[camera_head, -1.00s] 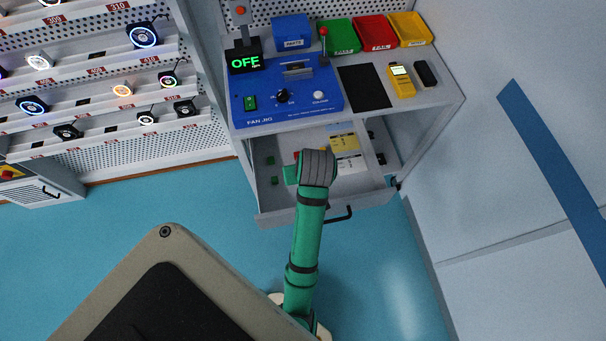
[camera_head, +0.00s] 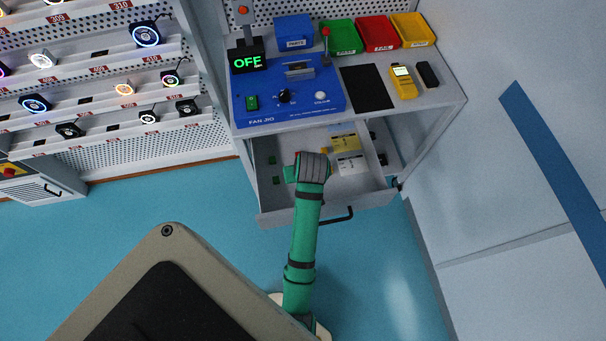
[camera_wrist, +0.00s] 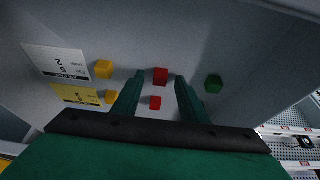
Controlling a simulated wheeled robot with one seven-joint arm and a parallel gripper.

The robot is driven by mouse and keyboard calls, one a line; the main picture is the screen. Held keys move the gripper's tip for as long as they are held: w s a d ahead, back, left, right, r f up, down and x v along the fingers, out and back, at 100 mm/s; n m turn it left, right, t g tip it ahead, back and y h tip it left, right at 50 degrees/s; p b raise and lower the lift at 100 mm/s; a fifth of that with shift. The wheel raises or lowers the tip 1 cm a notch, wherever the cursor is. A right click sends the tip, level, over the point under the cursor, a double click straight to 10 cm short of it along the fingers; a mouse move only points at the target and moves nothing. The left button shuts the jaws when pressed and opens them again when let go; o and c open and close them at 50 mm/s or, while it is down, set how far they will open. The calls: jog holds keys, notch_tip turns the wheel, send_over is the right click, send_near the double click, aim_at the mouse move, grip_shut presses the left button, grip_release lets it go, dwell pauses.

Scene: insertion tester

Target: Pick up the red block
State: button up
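Two red blocks show in the wrist view. One red block (camera_wrist: 160,76) lies on the drawer floor between and slightly beyond my fingertips. A second, smaller-looking red block (camera_wrist: 155,103) lies between the fingers, nearer the palm. My gripper (camera_wrist: 157,80) is open and empty, its green fingers on either side of the red blocks and apart from them. How high the fingertips are above the floor is hard to tell. In the head view my wrist is over the open drawer (camera_head: 262,205) and hides my fingers and most of the red blocks.
Two yellow blocks (camera_wrist: 104,69) and two paper cards (camera_wrist: 57,62) lie left of my fingers. A green block (camera_wrist: 214,84) lies to the right. The drawer walls surround this space. The fan jig (camera_head: 290,98) stands on the bench above the drawer.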

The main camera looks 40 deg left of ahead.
grip_shut()
notch_tip(320, 180, up, 10)
dwell(0.6)
